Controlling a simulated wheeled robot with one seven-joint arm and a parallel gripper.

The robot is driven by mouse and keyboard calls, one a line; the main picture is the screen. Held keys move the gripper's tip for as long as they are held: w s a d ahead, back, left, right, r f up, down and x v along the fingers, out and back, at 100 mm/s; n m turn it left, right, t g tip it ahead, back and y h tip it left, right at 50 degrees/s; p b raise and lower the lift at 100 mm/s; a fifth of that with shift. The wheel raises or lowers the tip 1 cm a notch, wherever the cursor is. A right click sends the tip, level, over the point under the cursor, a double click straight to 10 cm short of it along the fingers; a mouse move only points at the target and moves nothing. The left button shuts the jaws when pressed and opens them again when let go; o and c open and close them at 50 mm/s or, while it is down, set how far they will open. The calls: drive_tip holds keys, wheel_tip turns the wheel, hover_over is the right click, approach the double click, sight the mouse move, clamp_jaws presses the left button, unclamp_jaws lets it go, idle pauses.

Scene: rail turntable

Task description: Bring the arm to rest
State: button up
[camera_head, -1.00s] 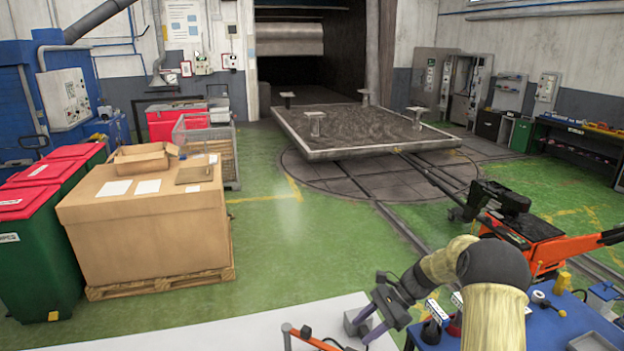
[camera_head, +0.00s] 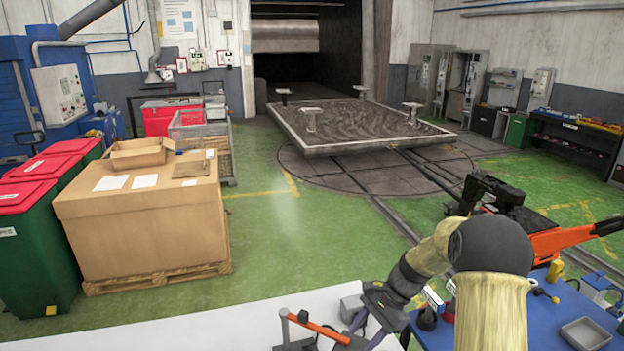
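My arm (camera_head: 468,270), with a pale yellow sleeve and a dark round joint, reaches in from the bottom right. It bends down and left over the front work surface. My gripper (camera_head: 366,328) is low in the picture, with two purple fingers spread apart and nothing seen between them. A grey block (camera_head: 352,308) shows right behind the fingers; whether they touch it I cannot tell. An orange-handled tool (camera_head: 318,328) on a dark base lies just left of the fingers.
The white surface (camera_head: 220,328) is bare to the left. A blue table (camera_head: 545,305) at the right holds a grey tray (camera_head: 586,333) and small items. A large cardboard box (camera_head: 145,230) on a pallet and bins stand left. The turntable (camera_head: 380,172) and green floor lie beyond.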

drive_tip(key=s+d+n+t+h+b, duration=0.1)
drive_tip(key=s+n+t+h+b, duration=0.1)
drive_tip(key=s+n, duration=0.4)
drive_tip(key=s+d+f+n+t+h+b, duration=0.1)
drive_tip(key=s+n+t+h+b, duration=0.2)
drive_tip(key=s, duration=0.9)
drive_tip(key=n+h+b, duration=0.1)
drive_tip(key=n+b, duration=0.1)
drive_tip(key=n, duration=0.1)
drive_tip(key=shift+d+f, duration=0.25)
drive_tip(key=shift+f, duration=0.05)
